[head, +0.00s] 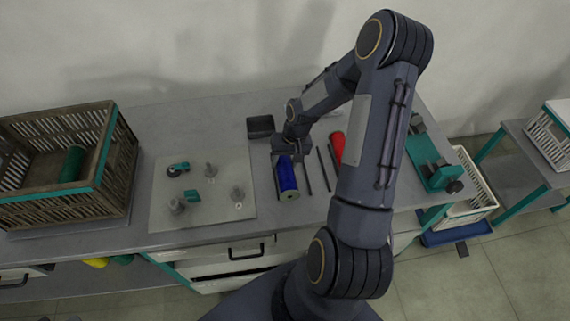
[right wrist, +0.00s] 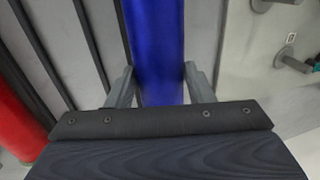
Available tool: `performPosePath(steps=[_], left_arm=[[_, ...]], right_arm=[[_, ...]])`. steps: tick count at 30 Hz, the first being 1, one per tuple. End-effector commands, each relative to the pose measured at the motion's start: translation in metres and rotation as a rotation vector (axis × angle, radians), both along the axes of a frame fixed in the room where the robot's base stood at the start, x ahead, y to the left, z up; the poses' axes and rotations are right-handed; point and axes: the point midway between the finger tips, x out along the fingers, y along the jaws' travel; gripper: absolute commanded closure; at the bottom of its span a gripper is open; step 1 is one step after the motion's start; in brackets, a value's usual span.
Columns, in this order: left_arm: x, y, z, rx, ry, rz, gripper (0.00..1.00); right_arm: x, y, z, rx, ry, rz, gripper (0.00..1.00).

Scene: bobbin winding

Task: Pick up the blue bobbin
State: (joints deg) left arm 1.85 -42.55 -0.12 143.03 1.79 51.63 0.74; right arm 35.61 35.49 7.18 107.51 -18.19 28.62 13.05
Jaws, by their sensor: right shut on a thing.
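The blue bobbin (head: 287,174) lies lengthwise at the left side of a slotted grey tray on the workbench in the head view. Its pale near end faces the front edge of the bench. My right gripper (head: 290,153) is at the bobbin's far part, with the arm reaching over from the right. In the right wrist view the right gripper (right wrist: 160,88) has one finger on each side of the blue bobbin (right wrist: 156,50), shut on it. The bobbin appears still down at the tray. My left gripper is not in view.
A red bobbin (head: 337,146) lies to the right, past thin dark bars (head: 323,168). A board with pegs (head: 157,211) is left of the tray. A slatted crate (head: 126,158) holds a green bobbin (head: 72,164). A small dark box (head: 260,126) stands behind; a green device (head: 428,160) stands right.

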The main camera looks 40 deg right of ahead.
Motion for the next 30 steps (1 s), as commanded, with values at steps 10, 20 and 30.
performPosePath(steps=[10,20,30], left_arm=[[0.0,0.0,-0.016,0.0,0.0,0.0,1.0],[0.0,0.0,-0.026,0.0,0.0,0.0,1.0],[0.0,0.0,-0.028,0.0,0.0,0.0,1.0]], right_arm=[[-0.056,-0.007,0.074,-0.005,-0.005,-0.006,0.82],[-0.123,-0.013,0.102,-0.003,-0.004,-0.002,0.82],[-0.14,-0.014,0.11,0.0,0.0,0.001,0.82]])
